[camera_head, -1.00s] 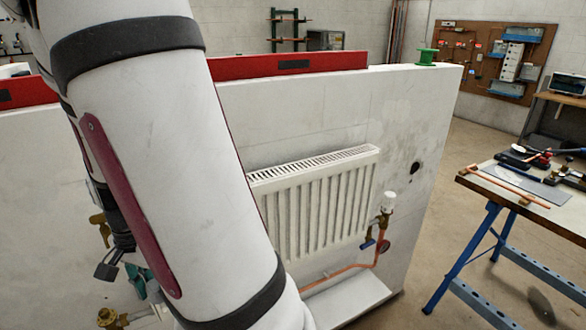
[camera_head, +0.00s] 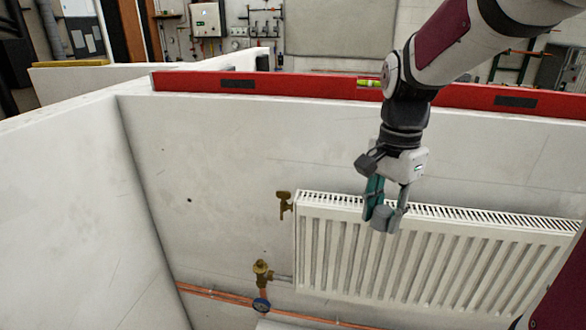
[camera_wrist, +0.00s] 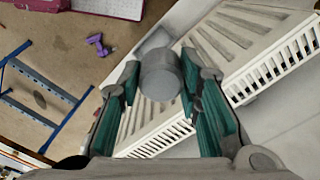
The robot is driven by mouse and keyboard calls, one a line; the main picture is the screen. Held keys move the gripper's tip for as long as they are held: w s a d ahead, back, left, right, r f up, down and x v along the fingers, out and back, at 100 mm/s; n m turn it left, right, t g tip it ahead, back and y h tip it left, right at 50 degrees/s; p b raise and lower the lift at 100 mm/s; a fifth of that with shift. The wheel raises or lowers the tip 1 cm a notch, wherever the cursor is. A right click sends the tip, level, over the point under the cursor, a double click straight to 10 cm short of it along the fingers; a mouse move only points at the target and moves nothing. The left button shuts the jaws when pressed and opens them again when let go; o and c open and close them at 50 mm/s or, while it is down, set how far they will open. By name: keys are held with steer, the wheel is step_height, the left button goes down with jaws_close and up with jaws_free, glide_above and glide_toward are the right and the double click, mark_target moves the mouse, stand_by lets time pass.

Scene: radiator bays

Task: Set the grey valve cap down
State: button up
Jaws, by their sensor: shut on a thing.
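The grey valve cap (camera_head: 384,219) is a short grey cylinder held at my fingertips in front of the radiator's upper part. It also shows in the wrist view (camera_wrist: 160,76), between the teal finger pads. My gripper (camera_head: 384,208) is shut on it and hangs downward near the radiator's top grille. The white radiator (camera_head: 430,255) is fixed to the white wall. A brass valve body (camera_head: 262,272) with no cap on it stands at the radiator's lower left.
A brass key-like fitting (camera_head: 285,203) is at the radiator's upper left corner. A red spirit level (camera_head: 290,85) lies along the wall's top. A copper pipe (camera_head: 215,295) runs low on the wall. A purple object (camera_wrist: 98,44) lies on the floor.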

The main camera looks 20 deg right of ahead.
steer(key=p, duration=0.1)
glide_above(358, 203)
steer(key=shift+f, duration=0.7)
step_height(358, 203, down, 3)
steer(key=shift+r+p, duration=0.1)
steer(key=shift+p, duration=0.45)
steer(key=shift+f, duration=0.35)
steer(key=shift+f, duration=0.1)
steer(key=o, duration=0.7)
steer(key=shift+o, duration=0.2)
